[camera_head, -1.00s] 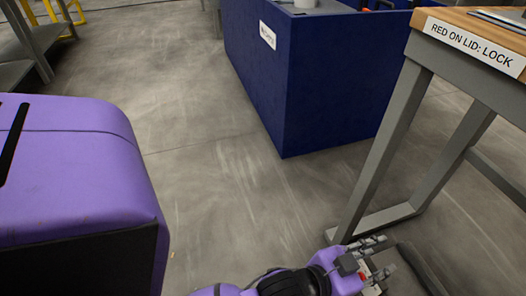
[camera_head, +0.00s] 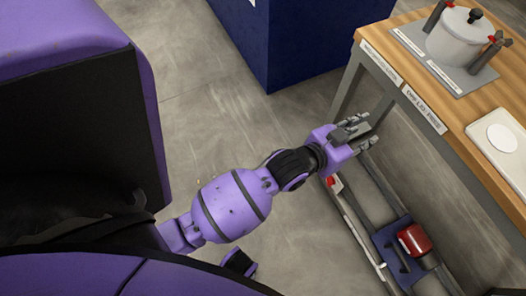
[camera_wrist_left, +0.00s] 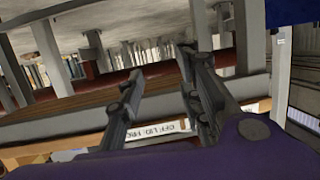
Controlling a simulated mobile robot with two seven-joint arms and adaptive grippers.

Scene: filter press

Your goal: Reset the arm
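My left arm reaches in from the lower left in the head view. Its gripper (camera_head: 359,134) is beside the front edge of the wooden-topped bench (camera_head: 480,150), apart from the bench top. In the left wrist view the two fingers (camera_wrist_left: 165,105) stand apart with nothing between them. The bench edge and a white label (camera_wrist_left: 158,130) show behind the fingers. My right gripper is in neither view.
A lidded metal pot (camera_head: 462,38) stands on a grey plate on the bench. A white panel (camera_head: 503,140) lies nearer. A red-topped device (camera_head: 413,240) sits low below the bench. A blue cabinet (camera_head: 300,50) stands behind. Bare floor lies between.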

